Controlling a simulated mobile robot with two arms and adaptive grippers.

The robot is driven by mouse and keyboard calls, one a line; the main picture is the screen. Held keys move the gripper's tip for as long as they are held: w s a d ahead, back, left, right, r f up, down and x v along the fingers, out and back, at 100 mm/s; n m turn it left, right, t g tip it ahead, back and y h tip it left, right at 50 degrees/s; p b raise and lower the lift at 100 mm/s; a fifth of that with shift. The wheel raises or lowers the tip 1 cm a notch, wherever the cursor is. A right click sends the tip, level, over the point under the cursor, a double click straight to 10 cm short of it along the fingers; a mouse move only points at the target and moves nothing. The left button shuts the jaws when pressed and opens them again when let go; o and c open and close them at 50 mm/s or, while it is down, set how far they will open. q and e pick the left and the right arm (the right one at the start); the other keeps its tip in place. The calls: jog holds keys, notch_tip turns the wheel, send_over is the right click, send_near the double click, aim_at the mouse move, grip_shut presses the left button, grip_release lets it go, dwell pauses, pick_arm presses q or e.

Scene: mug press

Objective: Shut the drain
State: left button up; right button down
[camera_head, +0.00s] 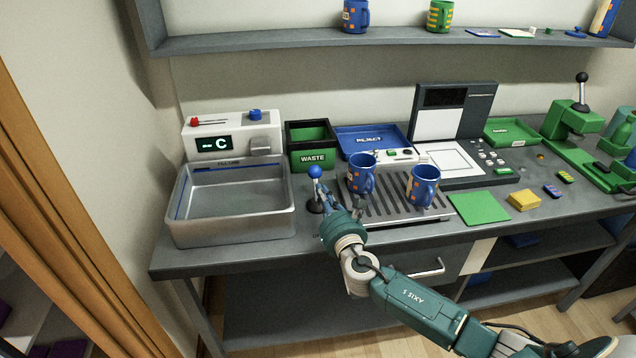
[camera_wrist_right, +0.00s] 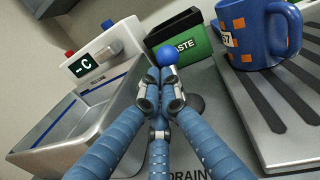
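The drain lever (camera_head: 315,172) stands on the counter between the sink and the slatted drip tray. It has a blue ball knob and a dark round base (camera_head: 316,206); its stem is mostly hidden by my fingers. My right gripper (camera_head: 321,186) is right at the lever, its fingertips just below the knob. In the right wrist view the fingertips (camera_wrist_right: 160,76) come together in front of the blue knob (camera_wrist_right: 168,56). I cannot tell whether the stem is between them. The metal sink basin (camera_head: 272,226) is left of the lever and looks empty. My left gripper is out of view.
Two blue mugs (camera_head: 361,178) (camera_head: 423,188) stand on the drip tray (camera_head: 392,218), close right of my gripper. A green waste bin (camera_head: 313,158) and blue reject tray (camera_head: 385,132) are behind. A "DRAIN" label (camera_wrist_right: 190,173) lies near the lever's base.

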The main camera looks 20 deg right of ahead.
aim_at(314, 174)
jog(key=shift+w+d, duration=0.15)
jog(key=shift+w, duration=0.85)
jog(key=shift+w+d, duration=0.1)
jog(key=shift+w, duration=0.9)
jog(key=w+g+p, duration=0.1)
jog(key=p, duration=0.4)
jog(key=shift+d+r, duration=0.1)
jog(key=shift+r, duration=0.3)
jog(key=shift+p, duration=0.55)
jog(key=shift+w+d+f+b, duration=0.2)
jog(key=shift+w+f+b, duration=0.15)
jog(key=shift+w+f, duration=0.1)
jog(key=shift+r, duration=0.1)
